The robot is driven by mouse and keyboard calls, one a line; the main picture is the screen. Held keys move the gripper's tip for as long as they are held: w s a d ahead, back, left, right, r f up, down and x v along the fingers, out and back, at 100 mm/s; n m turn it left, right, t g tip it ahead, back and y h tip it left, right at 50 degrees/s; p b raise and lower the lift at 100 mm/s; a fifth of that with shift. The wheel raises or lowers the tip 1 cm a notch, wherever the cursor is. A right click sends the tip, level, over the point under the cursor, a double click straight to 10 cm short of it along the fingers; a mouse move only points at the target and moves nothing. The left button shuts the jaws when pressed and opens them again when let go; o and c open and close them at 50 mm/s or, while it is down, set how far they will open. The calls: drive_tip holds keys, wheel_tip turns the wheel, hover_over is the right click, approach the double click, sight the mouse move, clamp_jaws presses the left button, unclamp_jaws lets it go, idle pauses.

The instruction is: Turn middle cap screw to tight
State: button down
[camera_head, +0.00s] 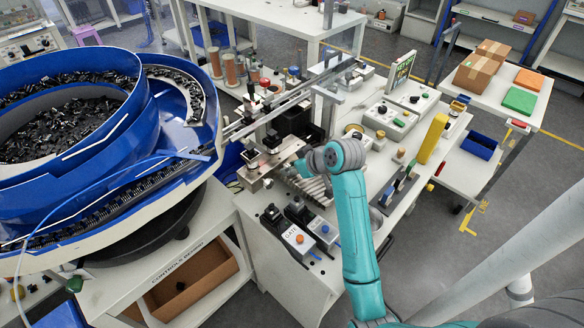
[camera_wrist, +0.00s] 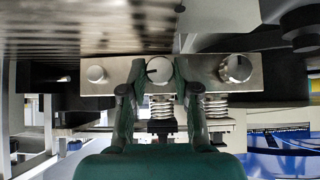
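In the wrist view a metal bar (camera_wrist: 210,72) runs across the picture with three round screw heads on its face. The middle cap screw (camera_wrist: 159,70) is a pale disc with a short dark mark pointing left. My gripper (camera_wrist: 160,72) has one dark green finger on each side of this head, with no clear gap, so it looks shut on it. A plain smaller head (camera_wrist: 96,74) is to the left, and a knurled head (camera_wrist: 236,68) with a dark mark is to the right. In the head view my teal arm hides most of the bar.
Springs (camera_wrist: 217,106) sit below the bar, close to my right finger. In the head view the blue bowl feeder (camera_head: 75,130) stands left of the bench. Control boxes (camera_head: 297,240) are in front, and a yellow block (camera_head: 432,138) stands to the right.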

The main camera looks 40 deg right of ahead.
drive_tip(key=shift+d+m+y, duration=0.25)
drive_tip(key=shift+m+y, duration=0.25)
drive_tip(key=shift+y, duration=0.4)
drive_tip(key=shift+f+m+y, duration=0.1)
drive_tip(key=shift+m+y, duration=0.4)
drive_tip(key=shift+y, duration=0.3)
drive_tip(key=c, duration=0.8)
unclamp_jaws()
drive_tip(key=shift+c, duration=0.2)
drive_tip(key=v, duration=1.2)
